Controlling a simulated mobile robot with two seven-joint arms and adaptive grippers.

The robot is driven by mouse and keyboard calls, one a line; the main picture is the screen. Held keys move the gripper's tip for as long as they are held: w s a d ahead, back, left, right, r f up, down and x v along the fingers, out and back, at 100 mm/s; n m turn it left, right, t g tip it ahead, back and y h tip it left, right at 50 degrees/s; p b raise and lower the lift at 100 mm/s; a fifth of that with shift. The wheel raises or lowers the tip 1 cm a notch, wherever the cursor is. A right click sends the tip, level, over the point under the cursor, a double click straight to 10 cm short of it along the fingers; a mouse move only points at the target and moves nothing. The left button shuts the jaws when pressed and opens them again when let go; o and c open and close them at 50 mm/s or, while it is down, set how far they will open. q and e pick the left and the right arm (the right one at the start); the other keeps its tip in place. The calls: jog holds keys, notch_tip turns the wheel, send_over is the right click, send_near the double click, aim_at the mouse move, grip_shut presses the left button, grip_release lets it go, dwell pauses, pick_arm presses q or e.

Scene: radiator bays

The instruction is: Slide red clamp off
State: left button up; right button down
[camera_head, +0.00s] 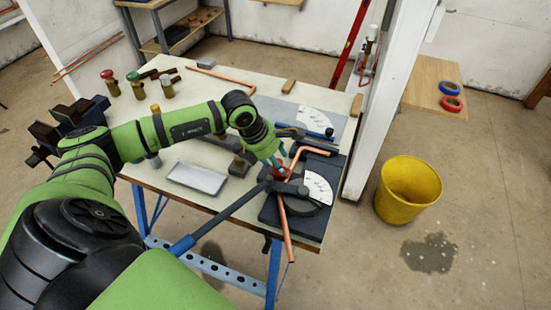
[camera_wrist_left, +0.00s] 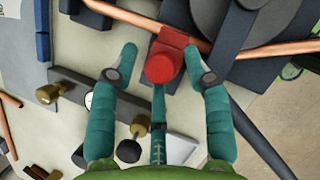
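The red clamp (camera_head: 281,174) sits on a copper pipe (camera_head: 285,218) at the near pipe bender (camera_head: 318,190). In the left wrist view the red clamp (camera_wrist_left: 165,64) shows a round red knob facing the camera, with the copper pipe (camera_wrist_left: 240,47) running through its block. My left gripper (camera_head: 276,160) reaches down to the clamp from the left. In the wrist view its teal fingers (camera_wrist_left: 160,58) are spread on either side of the clamp, with a gap to the left one. The third finger lies below the knob. My right gripper is not in view.
A grey tray (camera_head: 197,179) and a dark block with brass fittings lie left of the bender. The bender's long blue-ended handle (camera_head: 215,222) extends past the table's front edge. A second bender (camera_head: 308,118) stands behind. A yellow bucket (camera_head: 408,190) stands on the floor at right.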

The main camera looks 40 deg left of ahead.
aim_at(264, 172)
pick_arm(q)
grip_shut()
jog(key=shift+a+f+b, duration=0.1)
jog(key=shift+a+b, duration=0.25)
jog(key=shift+s+a+b, duration=0.15)
jog(key=shift+a+b, duration=0.2)
jog(key=shift+a, duration=0.2)
jog(key=shift+s+a+b, duration=0.15)
jog(key=shift+a+b, duration=0.2)
jog(key=shift+a, duration=0.4)
jog(key=shift+r, duration=0.2)
jog(key=shift+o, duration=2)
grip_release()
jog(key=shift+s, duration=0.1)
